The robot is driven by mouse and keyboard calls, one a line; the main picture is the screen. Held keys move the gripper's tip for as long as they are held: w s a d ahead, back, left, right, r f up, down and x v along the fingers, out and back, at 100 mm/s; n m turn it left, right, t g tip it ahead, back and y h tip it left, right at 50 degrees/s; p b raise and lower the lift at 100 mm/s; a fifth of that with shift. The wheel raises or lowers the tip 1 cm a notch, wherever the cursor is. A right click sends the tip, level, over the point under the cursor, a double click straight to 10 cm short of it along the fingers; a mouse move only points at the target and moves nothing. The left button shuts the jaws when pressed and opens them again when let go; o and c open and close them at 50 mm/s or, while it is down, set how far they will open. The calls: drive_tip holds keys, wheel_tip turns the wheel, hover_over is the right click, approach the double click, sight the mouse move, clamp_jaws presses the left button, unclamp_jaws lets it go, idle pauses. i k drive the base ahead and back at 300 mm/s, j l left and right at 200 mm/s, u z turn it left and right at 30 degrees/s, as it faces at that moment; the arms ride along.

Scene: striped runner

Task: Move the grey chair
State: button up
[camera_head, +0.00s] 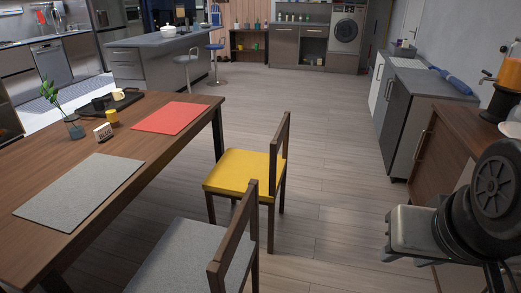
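The grey chair (190,255) stands at the bottom centre in the head view, at the near right side of the wooden table. It has a grey seat and a dark brown wooden backrest on its right; its lower part is cut off by the frame's bottom edge. A yellow chair (240,172) with the same dark frame stands just beyond it, upright on the floor. Part of my arm shows at the right edge of the view. My gripper's fingers are not visible, and nothing of mine touches the grey chair.
The wooden table (150,150) on the left bears a grey placemat (80,190), a red placemat (170,117), a plant in a glass and a tray. Wooden cabinets (440,150) line the right wall. The floor (330,170) between the chairs and cabinets is clear.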

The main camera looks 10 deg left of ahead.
sight(192, 256)
drive_tip(key=i+u, duration=0.15)
drive_tip(key=u, duration=0.25)
drive_tip(key=i+u, duration=0.15)
drive_tip(key=u, duration=0.2)
drive_tip(key=i+l+u, duration=0.1)
drive_tip(key=u, duration=0.3)
drive_tip(key=i+l+u, duration=0.1)
drive_tip(key=u, duration=0.3)
